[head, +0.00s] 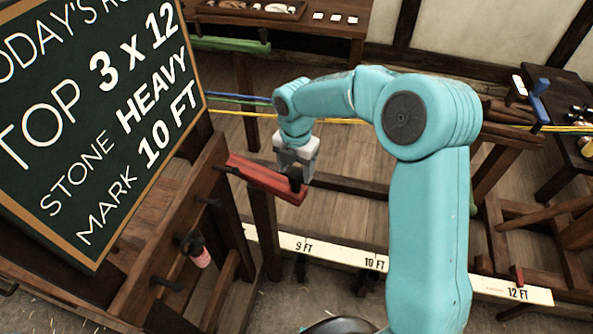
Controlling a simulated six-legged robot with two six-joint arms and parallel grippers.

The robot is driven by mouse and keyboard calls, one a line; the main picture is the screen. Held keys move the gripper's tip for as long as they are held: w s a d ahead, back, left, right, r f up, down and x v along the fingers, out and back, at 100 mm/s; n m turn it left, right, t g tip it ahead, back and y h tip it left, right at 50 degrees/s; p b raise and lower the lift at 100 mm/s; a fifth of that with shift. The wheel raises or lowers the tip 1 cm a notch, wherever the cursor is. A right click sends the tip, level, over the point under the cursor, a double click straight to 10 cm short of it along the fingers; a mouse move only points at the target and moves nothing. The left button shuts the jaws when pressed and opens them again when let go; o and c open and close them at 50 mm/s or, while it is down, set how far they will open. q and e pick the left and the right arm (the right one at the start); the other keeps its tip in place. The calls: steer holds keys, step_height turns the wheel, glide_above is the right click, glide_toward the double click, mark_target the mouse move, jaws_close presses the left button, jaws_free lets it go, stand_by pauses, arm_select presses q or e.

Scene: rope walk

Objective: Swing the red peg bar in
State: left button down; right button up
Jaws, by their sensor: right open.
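The red peg bar (262,178) sits on top of a wooden post, at the centre left of the head view. It slants from upper left down to lower right, with a dark knob near its right end. My right gripper (295,178) is open and points down at that knob end. Its pale fingers are at or just above the knob; I cannot tell whether they touch it. My right arm hides part of the scene at centre right. My left gripper is not in view.
A chalkboard (95,110) stands close at left, reading 3 x 12, HEAVY and 10 FT. Blue, green and yellow strands (240,100) run behind the bar. A white marked rail (345,253) crosses low in front. A green bar (230,44) is farther back.

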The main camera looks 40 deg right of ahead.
steer(key=shift+d+f, duration=0.1)
steer(key=shift+f, duration=0.6)
steer(key=shift+w+f, duration=0.15)
steer(key=shift+f, duration=0.3)
steer(key=shift+c, duration=0.6)
jaws_close()
steer(key=shift+a, duration=0.2)
